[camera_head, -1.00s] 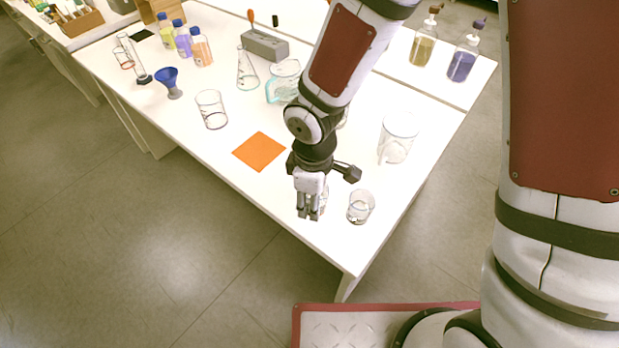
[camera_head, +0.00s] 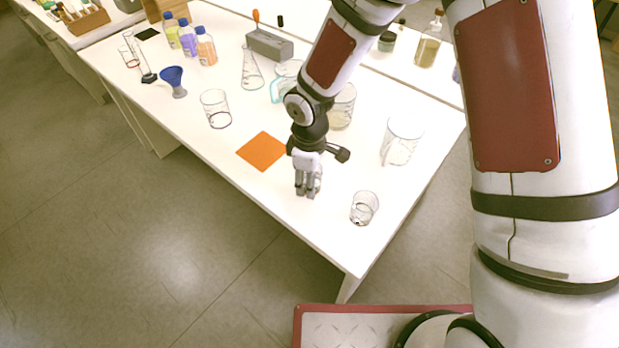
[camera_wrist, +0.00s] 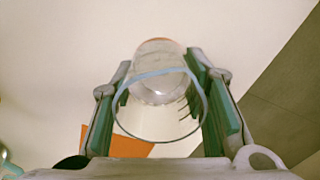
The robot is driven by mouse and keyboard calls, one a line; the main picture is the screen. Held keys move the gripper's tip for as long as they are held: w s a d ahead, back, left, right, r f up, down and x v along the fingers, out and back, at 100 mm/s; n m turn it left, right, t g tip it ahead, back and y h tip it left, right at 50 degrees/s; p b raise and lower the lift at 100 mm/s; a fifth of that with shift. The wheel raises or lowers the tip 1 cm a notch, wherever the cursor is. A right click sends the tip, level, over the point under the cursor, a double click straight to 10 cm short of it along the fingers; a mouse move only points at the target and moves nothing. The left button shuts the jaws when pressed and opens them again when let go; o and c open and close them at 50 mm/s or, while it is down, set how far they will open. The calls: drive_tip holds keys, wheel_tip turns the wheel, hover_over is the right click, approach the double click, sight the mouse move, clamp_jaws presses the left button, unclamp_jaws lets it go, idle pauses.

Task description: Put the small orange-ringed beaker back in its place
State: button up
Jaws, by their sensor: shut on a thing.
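My gripper (camera_head: 307,188) points down over the front part of the white table (camera_head: 300,225), just right of the orange mat (camera_head: 262,151). In the wrist view my gripper (camera_wrist: 163,105) is shut on a small clear glass beaker (camera_wrist: 160,85), with a green-padded finger on each side. The beaker's round rim faces the camera, and dark marks run down its right side. A faint orange tint shows at its far end. In the head view the fingers mostly hide the beaker; I cannot tell how high it is above the table.
A small glass beaker (camera_head: 364,208) stands to the right of my gripper, near the table edge. Larger beakers (camera_head: 401,141) (camera_head: 215,108) stand farther back. A flask (camera_head: 251,70), blue funnel (camera_head: 172,80) and grey block (camera_head: 269,45) stand behind.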

drive_tip(key=shift+f, duration=0.1)
drive_tip(key=o, duration=1.2)
wheel_tip(320, 180, up, 12)
drive_tip(key=p, duration=0.1)
drive_tip(key=shift+d+r, duration=0.1)
drive_tip(key=shift+r, duration=0.15)
